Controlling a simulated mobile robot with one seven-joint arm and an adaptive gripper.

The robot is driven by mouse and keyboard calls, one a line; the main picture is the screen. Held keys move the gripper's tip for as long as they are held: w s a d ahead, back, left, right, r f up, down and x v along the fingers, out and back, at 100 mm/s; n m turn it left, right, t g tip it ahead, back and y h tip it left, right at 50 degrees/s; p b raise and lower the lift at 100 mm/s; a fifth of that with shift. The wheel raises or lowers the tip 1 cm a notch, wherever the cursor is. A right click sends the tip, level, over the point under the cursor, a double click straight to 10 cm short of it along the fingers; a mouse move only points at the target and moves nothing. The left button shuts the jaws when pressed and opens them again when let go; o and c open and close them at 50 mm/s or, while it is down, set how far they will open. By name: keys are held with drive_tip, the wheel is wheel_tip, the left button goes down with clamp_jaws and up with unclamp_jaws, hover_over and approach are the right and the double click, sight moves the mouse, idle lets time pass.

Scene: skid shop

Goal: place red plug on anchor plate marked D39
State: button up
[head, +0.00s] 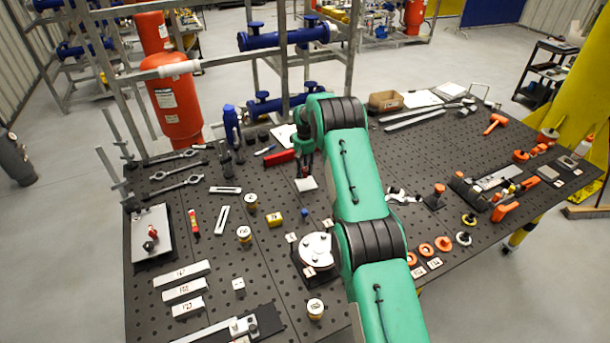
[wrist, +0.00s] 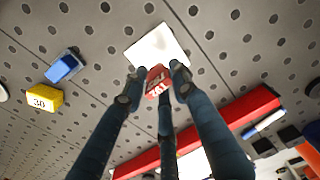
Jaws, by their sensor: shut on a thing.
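My gripper (head: 304,165) is over the middle of the perforated table. In the wrist view my gripper (wrist: 160,80) is shut on the red plug (wrist: 157,76), whose face carries dark lettering I cannot read for sure. A white square plate (head: 307,184) lies on the table just below the gripper. It also shows in the wrist view (wrist: 155,44), just beyond the plug, and its surface is washed out with no readable mark. The plug appears above the table, apart from the plate. I cannot make out the marking D39 on anything.
A yellow block (wrist: 42,97) marked 30 and a blue block (wrist: 65,67) lie to the left in the wrist view. A long red bar (wrist: 240,112) lies close to the fingers. A round white flange (head: 316,249) and labelled bars (head: 183,290) stand nearer the front.

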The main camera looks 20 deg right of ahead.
sight(305, 171)
idle(0.4)
drive_tip(key=shift+f+p, duration=0.35)
drive_tip(key=shift+f, duration=1.4)
drive_tip(key=shift+f, duration=0.15)
drive_tip(key=o, duration=0.8)
drive_tip(key=shift+o, duration=0.2)
drive_tip(key=shift+r+b, duration=0.7)
drive_tip(key=shift+r, duration=5.45)
drive_tip(key=shift+a, duration=0.1)
